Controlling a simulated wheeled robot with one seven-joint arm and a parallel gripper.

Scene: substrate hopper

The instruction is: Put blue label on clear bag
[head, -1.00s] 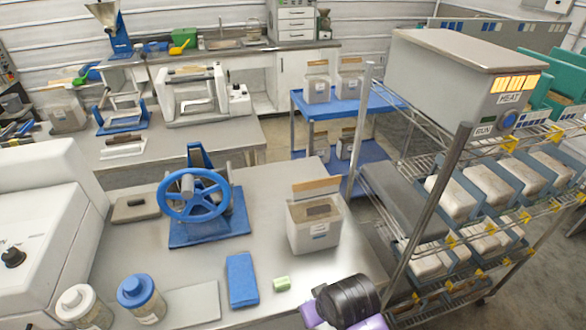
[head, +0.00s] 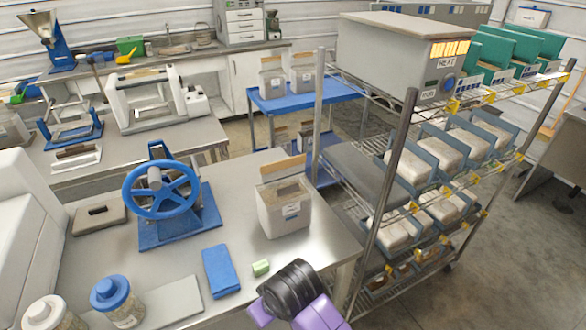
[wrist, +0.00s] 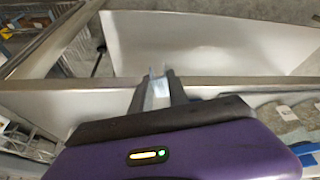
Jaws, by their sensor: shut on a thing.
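In the wrist view my gripper (wrist: 157,84) is shut on a small pale blue-white piece, likely the blue label (wrist: 157,88), held upright between the dark fingertips. In the head view only the black and purple arm end shows at the bottom; the fingertips are hidden. Several whitish filled bags (head: 409,167) sit in blue-grey holders on the wire rack. A pale bag-like container (head: 284,212) with a brown top strip and a white tag stands on the near table. I cannot tell which is the clear bag. My gripper is apart from these in view.
The wire rack (head: 387,190) with a grey HEAT box (head: 395,58) on top stands right of the near table (head: 240,262). A blue handwheel press (head: 163,192), a blue block (head: 220,271) and lidded jars occupy the table. Open floor (head: 515,240) lies right.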

